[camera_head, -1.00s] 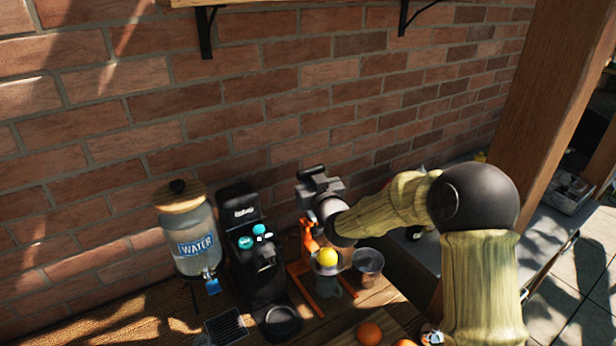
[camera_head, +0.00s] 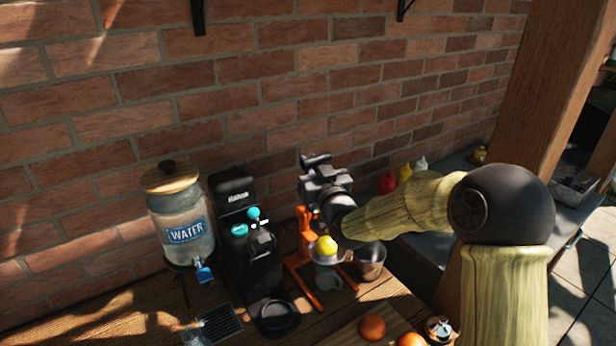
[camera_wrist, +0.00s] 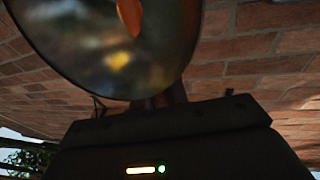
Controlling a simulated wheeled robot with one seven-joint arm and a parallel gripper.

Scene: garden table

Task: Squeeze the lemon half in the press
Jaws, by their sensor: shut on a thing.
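The orange press (camera_head: 303,235) stands on the wooden table below my gripper. The yellow lemon half (camera_head: 326,246) sits in the press's metal cup, above a grey vessel (camera_head: 328,279). My gripper (camera_head: 313,182) is above the press, shut on what looks like its dark lever (camera_head: 316,159); the fingers and the hold are mostly hidden. In the wrist view a large shiny round surface (camera_wrist: 100,45), apparently metal, is very close and shows an orange and a yellow patch.
A black coffee machine (camera_head: 238,230) and a water dispenser (camera_head: 184,228) stand left of the press. A metal cup (camera_head: 370,262) is close on its right. Oranges (camera_head: 372,327) lie in front on a board. The brick wall (camera_head: 280,90) is behind. Sauce bottles (camera_head: 405,172) stand behind my arm.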

